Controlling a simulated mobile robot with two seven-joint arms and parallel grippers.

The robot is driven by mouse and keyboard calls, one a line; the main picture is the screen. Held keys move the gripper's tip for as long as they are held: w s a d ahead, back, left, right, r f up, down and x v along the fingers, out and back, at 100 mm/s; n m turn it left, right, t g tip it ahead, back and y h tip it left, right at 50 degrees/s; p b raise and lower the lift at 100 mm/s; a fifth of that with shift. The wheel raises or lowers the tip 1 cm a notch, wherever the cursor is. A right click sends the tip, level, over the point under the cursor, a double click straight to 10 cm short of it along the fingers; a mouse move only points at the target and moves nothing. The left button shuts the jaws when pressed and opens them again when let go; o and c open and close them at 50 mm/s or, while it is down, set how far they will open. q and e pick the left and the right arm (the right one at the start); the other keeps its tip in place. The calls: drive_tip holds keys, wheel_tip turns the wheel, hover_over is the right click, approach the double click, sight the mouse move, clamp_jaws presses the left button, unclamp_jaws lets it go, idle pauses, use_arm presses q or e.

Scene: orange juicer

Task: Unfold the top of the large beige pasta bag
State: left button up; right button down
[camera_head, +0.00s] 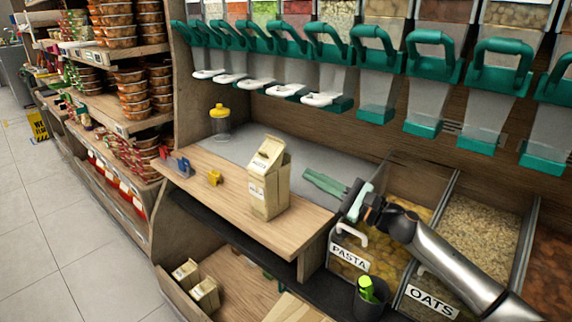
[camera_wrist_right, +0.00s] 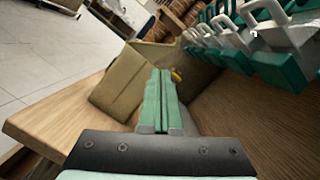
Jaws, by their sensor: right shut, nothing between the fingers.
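The large beige pasta bag (camera_head: 268,188) stands upright on the wooden counter, with its top (camera_head: 268,150) folded over. In the right wrist view the bag (camera_wrist_right: 118,82) is left of and beyond my fingers. My right gripper (camera_head: 308,175) has green fingers and is shut and empty. In the head view it is just right of the bag, with a small gap between them. The closed fingers also show in the right wrist view (camera_wrist_right: 160,75). My left gripper is not in view.
Pasta (camera_head: 350,258) and oats (camera_head: 432,301) bins are at the right. Green-handled dispensers (camera_head: 376,85) hang above. Small beige bags (camera_head: 205,293) sit below. The counter's front is clear.

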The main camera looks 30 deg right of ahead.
sight(274, 160)
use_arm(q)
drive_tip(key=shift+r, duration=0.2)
use_arm(e)
drive_tip(key=shift+x, duration=4.6)
